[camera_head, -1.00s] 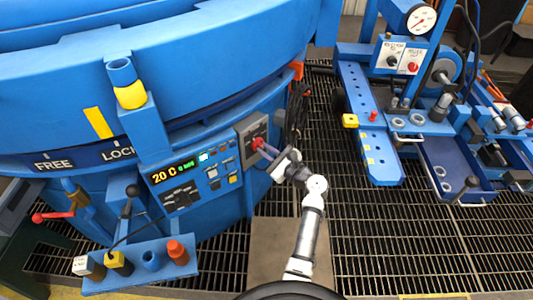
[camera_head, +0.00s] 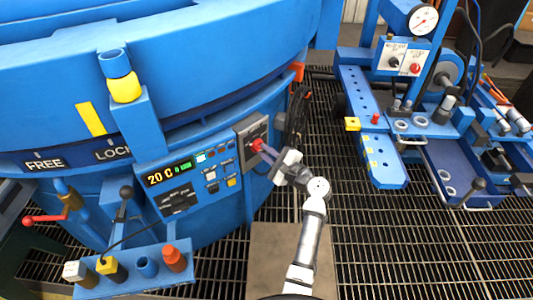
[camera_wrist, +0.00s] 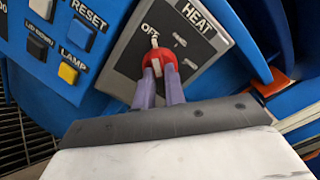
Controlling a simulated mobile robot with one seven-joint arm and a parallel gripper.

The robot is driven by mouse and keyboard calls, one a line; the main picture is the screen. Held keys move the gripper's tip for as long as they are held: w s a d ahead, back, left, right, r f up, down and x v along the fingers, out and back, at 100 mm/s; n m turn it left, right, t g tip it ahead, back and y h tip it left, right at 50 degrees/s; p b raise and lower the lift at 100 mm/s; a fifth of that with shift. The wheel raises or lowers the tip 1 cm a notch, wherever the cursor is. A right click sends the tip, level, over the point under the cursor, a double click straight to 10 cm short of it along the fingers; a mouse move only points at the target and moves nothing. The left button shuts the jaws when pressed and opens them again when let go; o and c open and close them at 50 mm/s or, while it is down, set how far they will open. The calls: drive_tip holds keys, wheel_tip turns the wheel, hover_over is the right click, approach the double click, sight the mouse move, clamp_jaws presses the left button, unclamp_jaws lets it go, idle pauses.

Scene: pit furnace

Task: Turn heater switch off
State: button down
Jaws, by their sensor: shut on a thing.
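The heater switch is a red round knob (camera_wrist: 156,62) with a white pointer, on a grey plate (camera_wrist: 190,40) marked HEAT and OFF. In the wrist view the pointer's tip is at the OFF mark. The switch also shows in the head view (camera_head: 257,145), at the right end of the blue control panel. My gripper (camera_wrist: 159,74) has its two purple fingers shut on the knob's white grip. In the head view my gripper (camera_head: 264,150) reaches the knob from the right, and the fingertips are small there.
The control panel (camera_head: 205,175) has a lit display reading 20 C, and buttons. RESET and LAMP buttons (camera_wrist: 68,73) lie left of the switch. Dark cables (camera_head: 297,115) hang just right of it. A blue machine stand (camera_head: 372,160) is farther right, with grating floor between.

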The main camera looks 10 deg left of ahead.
drive_tip(key=c, duration=1.5)
unclamp_jaws()
drive_tip(key=shift+o, duration=0.2)
drive_tip(key=b+v, duration=0.1)
drive_tip(key=v, duration=1.3)
drive_tip(key=shift+w, duration=0.1)
